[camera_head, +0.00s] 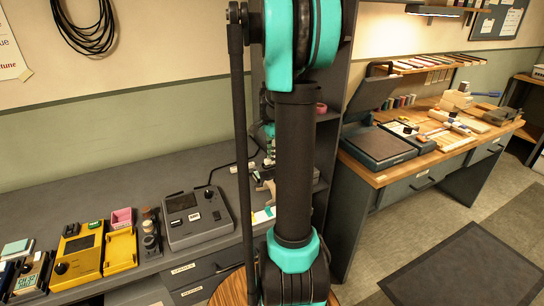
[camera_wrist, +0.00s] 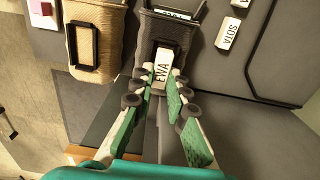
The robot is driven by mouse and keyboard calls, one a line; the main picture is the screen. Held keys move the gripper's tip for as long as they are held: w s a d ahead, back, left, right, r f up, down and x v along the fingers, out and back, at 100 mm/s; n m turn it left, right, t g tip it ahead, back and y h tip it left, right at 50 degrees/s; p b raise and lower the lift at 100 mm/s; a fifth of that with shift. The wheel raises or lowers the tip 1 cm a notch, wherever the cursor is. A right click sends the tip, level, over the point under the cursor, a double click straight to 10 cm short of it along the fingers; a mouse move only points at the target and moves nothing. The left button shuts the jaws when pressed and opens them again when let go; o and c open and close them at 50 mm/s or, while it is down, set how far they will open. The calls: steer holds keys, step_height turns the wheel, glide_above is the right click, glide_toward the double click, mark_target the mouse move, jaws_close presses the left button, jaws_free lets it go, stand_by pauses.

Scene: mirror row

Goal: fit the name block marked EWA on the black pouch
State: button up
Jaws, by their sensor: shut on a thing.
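In the wrist view, my gripper (camera_wrist: 163,74) is shut on a white name block (camera_wrist: 161,68) marked EWA in dark letters. The block sits between the two green-padded fingers, with its far end over the near part of the black pouch (camera_wrist: 178,31). I cannot tell whether the block touches the pouch.
A tan woven pouch (camera_wrist: 84,44) with a black frame lies left of the black pouch. In the head view, a yellow device (camera_head: 76,258) and a grey device (camera_head: 198,217) stand on the left bench.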

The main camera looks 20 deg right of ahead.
steer(key=shift+f, duration=0.45)
steer(key=o, duration=0.8)
steer(key=shift+o, duration=0.2)
step_height(320, 180, up, 12)
stand_by(0.6)
